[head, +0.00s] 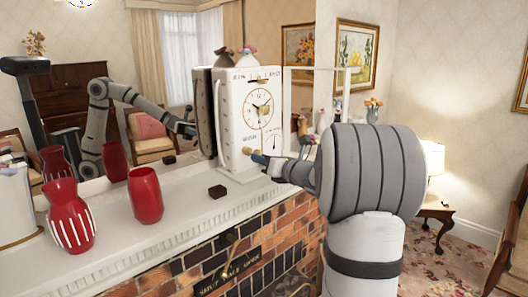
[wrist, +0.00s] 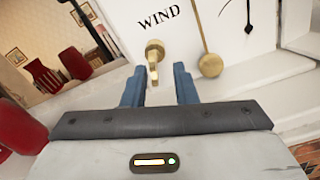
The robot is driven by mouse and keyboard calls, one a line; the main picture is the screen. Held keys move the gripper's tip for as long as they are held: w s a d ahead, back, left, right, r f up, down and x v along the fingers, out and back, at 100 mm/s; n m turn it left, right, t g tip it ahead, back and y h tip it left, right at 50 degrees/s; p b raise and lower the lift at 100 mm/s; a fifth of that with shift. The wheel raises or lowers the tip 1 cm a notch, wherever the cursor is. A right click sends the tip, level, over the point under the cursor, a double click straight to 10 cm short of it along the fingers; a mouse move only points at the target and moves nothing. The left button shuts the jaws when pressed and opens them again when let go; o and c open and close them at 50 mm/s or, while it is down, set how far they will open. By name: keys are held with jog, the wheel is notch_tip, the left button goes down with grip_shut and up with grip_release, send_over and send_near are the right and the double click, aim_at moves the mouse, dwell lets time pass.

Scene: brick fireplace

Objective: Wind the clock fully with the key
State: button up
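The tall white clock (head: 232,121) stands on the mantel, its round dial with dark hands facing me. In the wrist view, a brass key (wrist: 154,52) sticks out from the white front below the word WIND. A round brass pendulum bob (wrist: 210,65) hangs to its right. My gripper (wrist: 158,80) is open, with its two blue fingers on either side of the key's near end and a visible gap beside the key. In the head view my gripper (head: 258,159) is at the clock's lower front, and the key is hard to make out there.

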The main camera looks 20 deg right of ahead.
jog(key=shift+s+a, duration=0.1)
jog(key=shift+a, duration=0.2)
dwell(0.4)
jog(key=shift+c, duration=0.6)
grip_shut()
jog(key=shift+r, duration=0.1)
